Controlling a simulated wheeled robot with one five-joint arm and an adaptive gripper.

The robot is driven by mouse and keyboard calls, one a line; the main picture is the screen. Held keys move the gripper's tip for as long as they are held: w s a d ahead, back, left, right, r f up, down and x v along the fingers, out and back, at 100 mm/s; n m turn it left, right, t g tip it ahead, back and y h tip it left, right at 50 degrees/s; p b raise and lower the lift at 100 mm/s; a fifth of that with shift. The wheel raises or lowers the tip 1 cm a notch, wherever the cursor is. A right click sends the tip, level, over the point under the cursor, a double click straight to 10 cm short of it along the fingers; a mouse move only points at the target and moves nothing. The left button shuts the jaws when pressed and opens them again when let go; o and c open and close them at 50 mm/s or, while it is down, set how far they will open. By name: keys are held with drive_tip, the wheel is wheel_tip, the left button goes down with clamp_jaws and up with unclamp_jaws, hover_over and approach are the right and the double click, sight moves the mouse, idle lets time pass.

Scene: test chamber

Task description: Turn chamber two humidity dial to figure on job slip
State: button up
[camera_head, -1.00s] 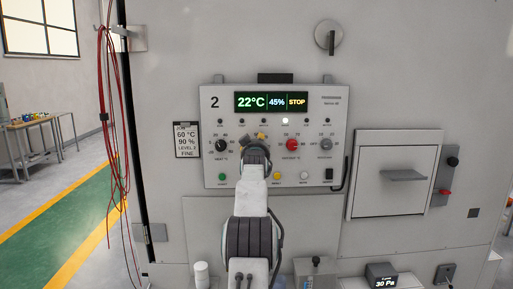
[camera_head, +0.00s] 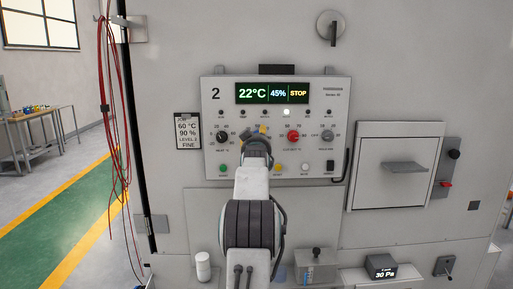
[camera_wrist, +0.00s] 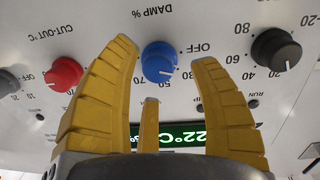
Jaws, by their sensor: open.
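The chamber control panel (camera_head: 217,150), marked 2, has a display (camera_head: 272,93) reading 22°C, 45% and STOP. The job slip (camera_head: 187,131) left of it reads 60 °C, 90 %, LEVEL 2, FINE. The blue dial (camera_wrist: 158,62), marked DAMP %, shows in the wrist view, its white pointer near the 50 mark. My gripper (camera_wrist: 165,52) is open, with yellow fingers on either side of the blue dial. I cannot tell whether they touch it. In the head view my gripper (camera_head: 258,134) hides this dial.
The red cut-out dial (camera_wrist: 65,73) is close outside one finger, and the black heat dial (camera_wrist: 276,52) is beyond the other. Coloured buttons (camera_head: 278,167) line the panel's lower edge. A hatch with a handle (camera_head: 405,166) is at right. Red cables (camera_head: 108,90) hang at left.

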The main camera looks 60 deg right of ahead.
drive_tip(key=v, duration=0.9)
idle(0.5)
